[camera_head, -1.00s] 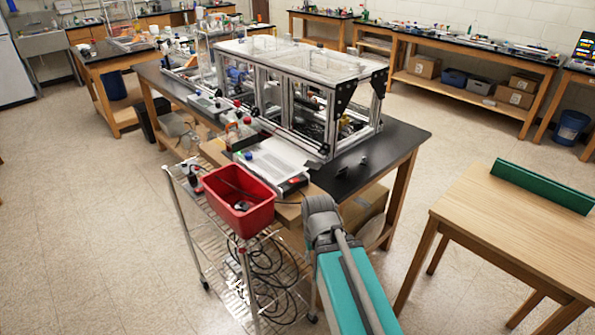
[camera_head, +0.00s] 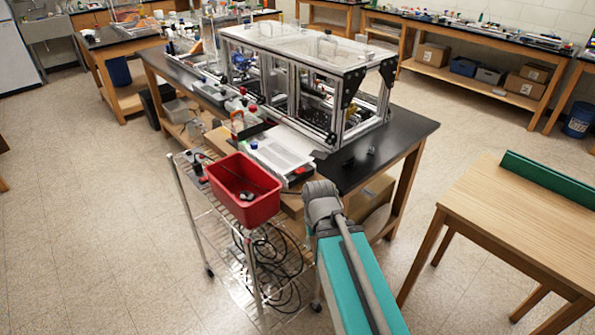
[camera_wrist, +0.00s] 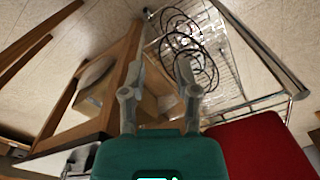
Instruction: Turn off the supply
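A flat pale box with a dark front and a red spot (camera_head: 283,152) lies at the near end of the black bench in the head view. It looks like a supply unit, but I cannot be sure. Smaller grey boxes with red and blue knobs (camera_head: 240,103) stand behind it. No switch can be read at this size. My gripper (camera_wrist: 159,72) is open and empty in the wrist view, its two fingers apart above the cart's lower shelf and the floor. In the head view my gripper is hidden beyond my arm.
A red bin (camera_head: 243,188) sits on a wire cart (camera_head: 190,200) in front of the bench; it also shows in the wrist view (camera_wrist: 255,150). Coiled black cables (camera_head: 275,265) lie on the cart's lower shelf. An extrusion frame (camera_head: 335,100) covers the bench. A wooden table (camera_head: 510,215) stands right.

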